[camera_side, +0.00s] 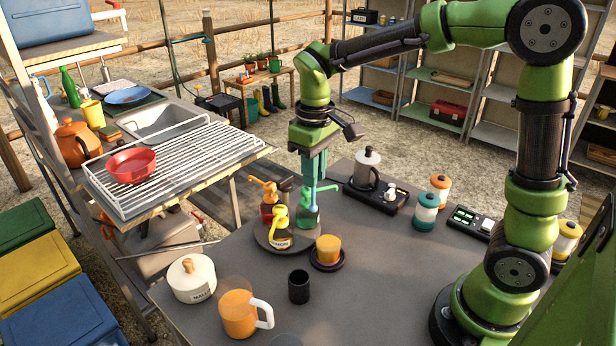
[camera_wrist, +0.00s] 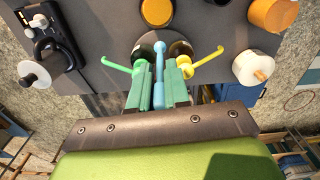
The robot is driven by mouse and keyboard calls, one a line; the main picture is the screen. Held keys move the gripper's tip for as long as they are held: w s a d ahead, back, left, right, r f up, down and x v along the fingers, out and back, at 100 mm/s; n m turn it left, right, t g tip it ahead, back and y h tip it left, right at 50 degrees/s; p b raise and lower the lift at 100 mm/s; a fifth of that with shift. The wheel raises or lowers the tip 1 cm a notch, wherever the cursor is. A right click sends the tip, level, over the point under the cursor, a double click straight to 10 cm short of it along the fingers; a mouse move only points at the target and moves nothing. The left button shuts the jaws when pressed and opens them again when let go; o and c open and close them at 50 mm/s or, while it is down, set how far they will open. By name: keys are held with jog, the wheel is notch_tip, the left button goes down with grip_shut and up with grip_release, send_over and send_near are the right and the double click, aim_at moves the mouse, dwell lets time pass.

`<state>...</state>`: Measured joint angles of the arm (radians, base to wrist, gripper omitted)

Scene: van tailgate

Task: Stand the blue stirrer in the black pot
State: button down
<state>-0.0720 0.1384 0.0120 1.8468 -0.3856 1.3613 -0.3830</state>
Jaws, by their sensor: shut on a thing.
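The blue stirrer (camera_wrist: 158,72) is a slim light-blue rod with a rounded end. In the wrist view it lies between the two green fingers of my gripper (camera_wrist: 159,98), which is shut on it. The black pot (camera_side: 299,287) is a small dark open cup on the grey table, in front of the turntable and apart from my gripper. I cannot make the pot out clearly in the wrist view.
The turntable (camera_side: 262,238) holds bottles with orange, yellow and green pumps close around my fingers. An orange cup (camera_side: 328,249) on a dark saucer, an orange mug (camera_side: 238,313) and a white lidded jar (camera_side: 191,278) stand near the pot. A moka pot (camera_side: 367,167) stands behind right.

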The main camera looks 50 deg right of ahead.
jog(key=s+a+f, duration=0.1)
jog(key=s+a, duration=0.5)
jog(key=a, duration=0.5)
notch_tip(320, 180, down, 10)
jog(key=m, duration=0.1)
jog(key=shift+a+f, duration=0.2)
jog(key=shift+f, duration=0.05)
jog(key=shift+f, duration=0.1)
jog(key=c, duration=1.1)
grip_release()
